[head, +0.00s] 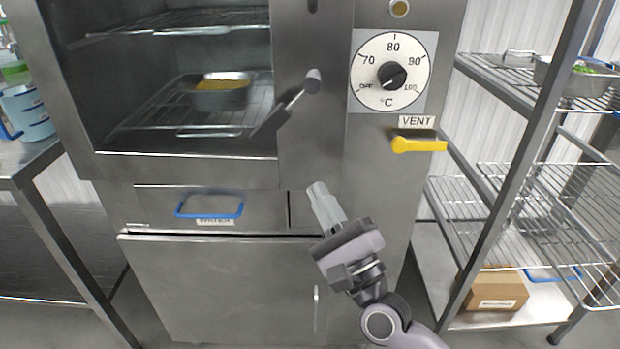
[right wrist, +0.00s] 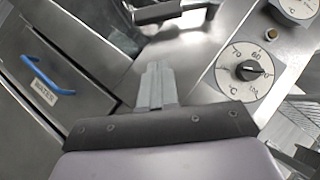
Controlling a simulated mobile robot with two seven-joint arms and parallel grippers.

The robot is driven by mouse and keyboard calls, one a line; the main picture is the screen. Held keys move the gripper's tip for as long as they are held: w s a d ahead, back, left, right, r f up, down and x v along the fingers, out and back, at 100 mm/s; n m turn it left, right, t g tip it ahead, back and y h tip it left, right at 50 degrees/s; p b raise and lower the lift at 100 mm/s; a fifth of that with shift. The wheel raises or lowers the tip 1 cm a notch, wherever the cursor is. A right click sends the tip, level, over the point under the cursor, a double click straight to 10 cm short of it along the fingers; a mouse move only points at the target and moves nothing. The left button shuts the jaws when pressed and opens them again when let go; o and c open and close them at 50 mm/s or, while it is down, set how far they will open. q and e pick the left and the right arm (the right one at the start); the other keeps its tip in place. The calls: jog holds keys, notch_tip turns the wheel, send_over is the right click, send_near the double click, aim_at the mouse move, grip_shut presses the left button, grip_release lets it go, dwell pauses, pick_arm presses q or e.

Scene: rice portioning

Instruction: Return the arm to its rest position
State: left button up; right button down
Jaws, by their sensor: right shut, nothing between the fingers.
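My right gripper (head: 322,197) is shut and empty. In the head view it is in front of the steel oven-like cabinet (head: 345,140), below the temperature dial (head: 392,73) and to the right of the blue-handled WATER drawer (head: 209,209). Its closed fingers (right wrist: 153,86) also show in the right wrist view, pointing toward the cabinet front, with the WATER drawer at the left. Whether the fingertips touch the cabinet cannot be told. My left gripper is not in view.
A metal pan with yellow contents (head: 220,97) sits on a rack behind the cabinet's window. A door handle (head: 312,82) and a yellow VENT lever (head: 418,145) stick out nearby. A wire shelf (head: 555,185) stands at right, a steel table (head: 30,160) at left.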

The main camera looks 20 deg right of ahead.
jog(key=s+d+f+n+g+h+p, duration=0.2)
jog(key=s+f+n+g+p, duration=0.3)
jog(key=s+f+n, duration=0.4)
jog(key=s+d+f+n+g+h+p, duration=0.2)
jog(key=s+d+f+n+g+p, duration=0.2)
jog(key=f+n, duration=0.9)
jog(key=s+n+g, duration=0.2)
jog(key=s+g, duration=0.1)
jog(key=s, duration=0.2)
jog(key=shift+s+f+g+p, duration=0.35)
jog(key=shift+s+g+p, duration=0.05)
